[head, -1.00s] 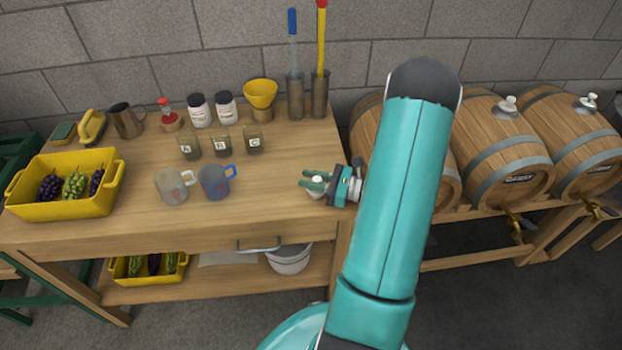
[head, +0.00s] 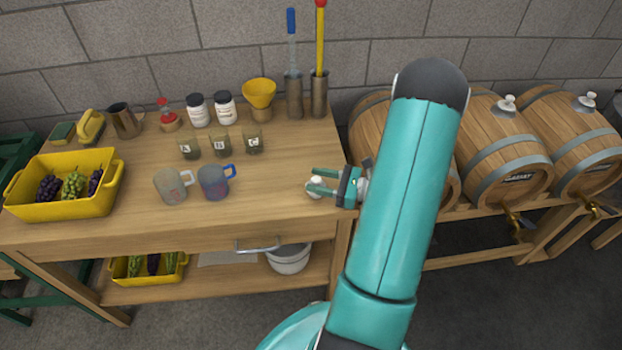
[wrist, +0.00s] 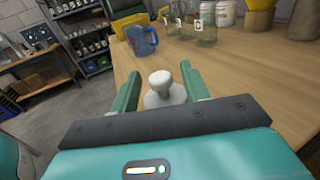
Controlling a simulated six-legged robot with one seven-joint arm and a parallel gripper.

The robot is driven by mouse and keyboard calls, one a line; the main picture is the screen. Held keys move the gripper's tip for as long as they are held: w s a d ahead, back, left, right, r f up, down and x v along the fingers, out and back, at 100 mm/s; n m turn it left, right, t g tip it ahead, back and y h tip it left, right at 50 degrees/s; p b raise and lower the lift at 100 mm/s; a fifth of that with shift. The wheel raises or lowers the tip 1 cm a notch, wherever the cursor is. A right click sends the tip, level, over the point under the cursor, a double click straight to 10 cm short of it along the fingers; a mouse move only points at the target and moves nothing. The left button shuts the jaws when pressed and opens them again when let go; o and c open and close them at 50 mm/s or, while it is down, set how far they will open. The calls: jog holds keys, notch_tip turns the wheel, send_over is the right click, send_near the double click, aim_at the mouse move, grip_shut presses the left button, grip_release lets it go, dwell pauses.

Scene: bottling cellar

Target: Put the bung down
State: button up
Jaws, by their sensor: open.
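The white bung (head: 315,184) stands upright near the right end of the wooden workbench (head: 270,208). In the wrist view the bung (wrist: 160,88) shows its knob on top, between the two green fingers. My gripper (head: 318,183) is open around it, with gaps visible between the fingers and the bung. It also shows in the wrist view (wrist: 158,90). The lower part of the bung is partly hidden by the gripper's body in the wrist view.
Labelled glasses (head: 220,145), jars and a yellow funnel (head: 260,92) are behind. Barrels (head: 503,145) with white bungs stand at right. Bench space between mugs and gripper is clear.

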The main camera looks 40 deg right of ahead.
jog(key=v, duration=0.9)
jog(key=shift+s+d, duration=0.1)
jog(key=shift+s, duration=0.05)
jog(key=w+a+r+n+g, duration=0.2)
jog(key=a+r+n+g, duration=0.5)
jog(key=a, duration=0.4)
jog(key=w+a+r+n+g, duration=0.2)
jog(key=a+r+n+g, duration=0.3)
jog(key=a+n, duration=0.4)
jog(key=s+a+r+n+t+h, duration=0.2)
jog(key=s+a+r+n+h, duration=0.3)
jog(key=a+r+n+h, duration=0.4)
jog(key=a+r+n, duration=0.1)
jog(key=a+n, duration=0.2)
jog(key=n, duration=0.1)
jog(key=shift+r+t+h, duration=0.3)
jog(key=shift+r+h, duration=0.05)
jog(key=shift+h, duration=0.05)
jog(key=shift+s+d, duration=0.15)
